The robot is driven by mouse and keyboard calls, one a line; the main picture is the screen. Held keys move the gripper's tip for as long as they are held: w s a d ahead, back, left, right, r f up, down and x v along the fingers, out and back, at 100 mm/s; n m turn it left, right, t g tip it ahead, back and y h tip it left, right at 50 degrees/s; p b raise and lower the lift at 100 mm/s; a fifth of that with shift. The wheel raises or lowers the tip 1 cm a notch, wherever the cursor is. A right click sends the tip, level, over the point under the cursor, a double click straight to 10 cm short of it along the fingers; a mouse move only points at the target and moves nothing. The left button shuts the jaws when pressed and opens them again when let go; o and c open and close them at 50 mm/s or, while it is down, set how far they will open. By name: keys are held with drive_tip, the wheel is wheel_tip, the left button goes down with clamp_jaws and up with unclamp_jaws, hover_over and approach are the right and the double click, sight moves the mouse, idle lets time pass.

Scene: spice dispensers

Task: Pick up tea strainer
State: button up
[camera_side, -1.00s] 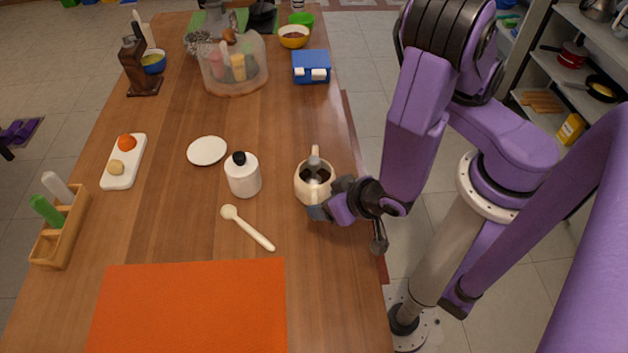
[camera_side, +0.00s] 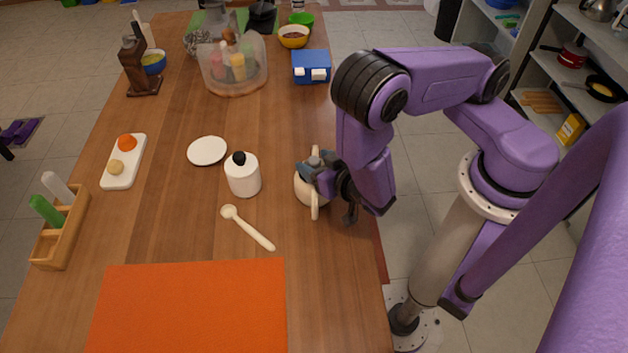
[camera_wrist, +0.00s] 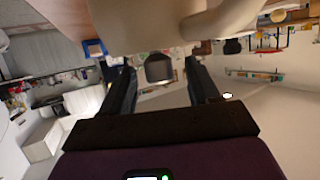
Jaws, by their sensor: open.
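A cream cup-like vessel (camera_side: 304,193) with a curved handle stands near the table's right edge in the side view. A small grey upright piece (camera_side: 314,157), seemingly the tea strainer's handle, shows at its top; the strainer's lower part is hidden. My gripper (camera_side: 316,171) is at the vessel's top, around or just beside this piece, and covers much of the opening. In the wrist view, my open gripper (camera_wrist: 163,72) has a dark-ended grey piece (camera_wrist: 158,68) between its two fingers, with gaps on both sides. The cream vessel (camera_wrist: 222,18) shows beyond it.
A white bottle (camera_side: 243,178) with a black cap stands left of the vessel. A cream spoon (camera_side: 249,229) lies in front, and an orange mat (camera_side: 190,305) lies nearer. A white plate (camera_side: 207,151) is farther left. The wood between the vessel and blue box (camera_side: 311,66) is clear.

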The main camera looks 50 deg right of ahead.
drive_tip(key=shift+w+d+f, duration=0.15)
drive_tip(key=shift+w+f, duration=0.1)
drive_tip(key=shift+w, duration=0.35)
clamp_jaws()
drive_tip(key=shift+r, duration=5.05)
